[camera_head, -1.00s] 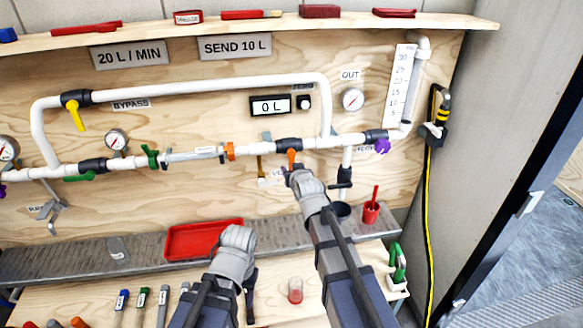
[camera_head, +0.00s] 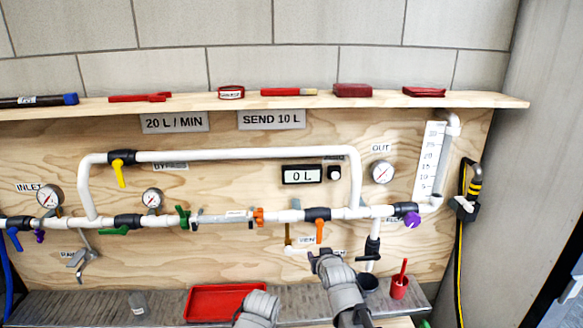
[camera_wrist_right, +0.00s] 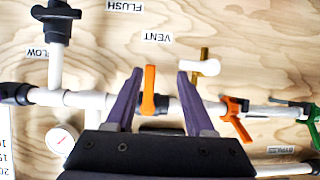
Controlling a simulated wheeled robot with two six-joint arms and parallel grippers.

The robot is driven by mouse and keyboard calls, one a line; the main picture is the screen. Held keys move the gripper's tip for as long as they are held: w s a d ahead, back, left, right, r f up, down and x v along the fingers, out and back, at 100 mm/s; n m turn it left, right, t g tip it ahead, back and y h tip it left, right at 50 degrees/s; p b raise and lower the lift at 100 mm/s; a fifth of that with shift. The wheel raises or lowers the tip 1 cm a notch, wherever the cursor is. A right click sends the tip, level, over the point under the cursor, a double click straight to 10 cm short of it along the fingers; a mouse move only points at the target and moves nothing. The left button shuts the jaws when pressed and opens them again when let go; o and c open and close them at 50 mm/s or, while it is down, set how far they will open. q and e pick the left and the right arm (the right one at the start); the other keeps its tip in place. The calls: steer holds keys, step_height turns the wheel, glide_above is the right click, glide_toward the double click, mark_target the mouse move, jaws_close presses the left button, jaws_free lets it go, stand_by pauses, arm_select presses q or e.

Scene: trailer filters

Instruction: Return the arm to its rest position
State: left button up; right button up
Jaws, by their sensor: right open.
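My right gripper (camera_head: 322,256) is just below the orange valve handle (camera_head: 319,231) at the VENT label in the head view. In the right wrist view the right gripper (camera_wrist_right: 160,72) is open, its two purple-grey fingers apart and nothing held. The orange handle (camera_wrist_right: 150,90) shows between the fingers there; how far the fingertips are from it in depth I cannot tell. My left arm shows only as a grey link at the bottom edge of the head view, and its gripper is out of the picture.
White pipework (camera_head: 240,154) with valves and gauges covers the plywood wall. A red tray (camera_head: 190,303) and a red cup (camera_head: 399,288) stand on the grey ledge below. A shelf (camera_head: 225,101) with red items runs above. The display (camera_head: 302,175) reads 0 L.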

steer(key=s+a+f+n+g, duration=0.1)
steer(key=s+a+f+g, duration=0.1)
steer(key=s, duration=0.7)
steer(key=s+a+f+n+g+h, duration=0.1)
steer(key=s+f+g, duration=0.4)
steer(key=s, duration=0.3)
steer(key=s+a+f+n+g, duration=0.1)
steer(key=s+f+g, duration=0.3)
steer(key=s, duration=0.5)
steer(key=shift+s+a+g+h, duration=0.3)
steer(key=shift+a+g+h, duration=0.1)
steer(key=shift+a+g, duration=0.4)
steer(key=shift+a, duration=0.1)
